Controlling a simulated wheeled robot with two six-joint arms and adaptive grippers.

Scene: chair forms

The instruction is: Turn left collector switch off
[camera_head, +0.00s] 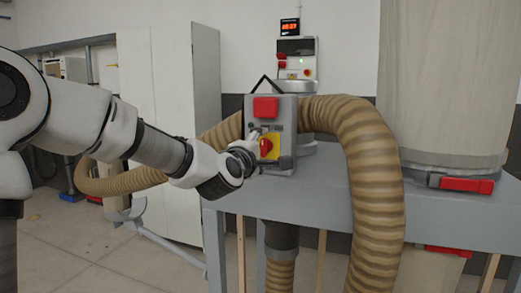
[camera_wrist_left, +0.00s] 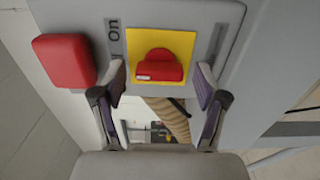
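The collector switch is a red rotary knob (camera_head: 265,147) on a yellow plate (camera_head: 273,154), on the front of a grey control box (camera_head: 285,109). In the left wrist view the red knob (camera_wrist_left: 158,66) sits in the middle of the yellow plate (camera_wrist_left: 186,42), beside a label reading "On" (camera_wrist_left: 114,36). My left gripper (camera_head: 257,149) is right at the box front. In the left wrist view its two fingers (camera_wrist_left: 161,82) are spread on either side of the knob, with visible gaps to it, and hold nothing. My right gripper is out of view.
A large red button (camera_head: 265,107) is above the knob; it also shows in the left wrist view (camera_wrist_left: 65,60). A ribbed tan hose (camera_head: 376,190) curves down beside the box. A grey table (camera_head: 318,195) and a collector bag (camera_head: 440,80) stand to the right.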

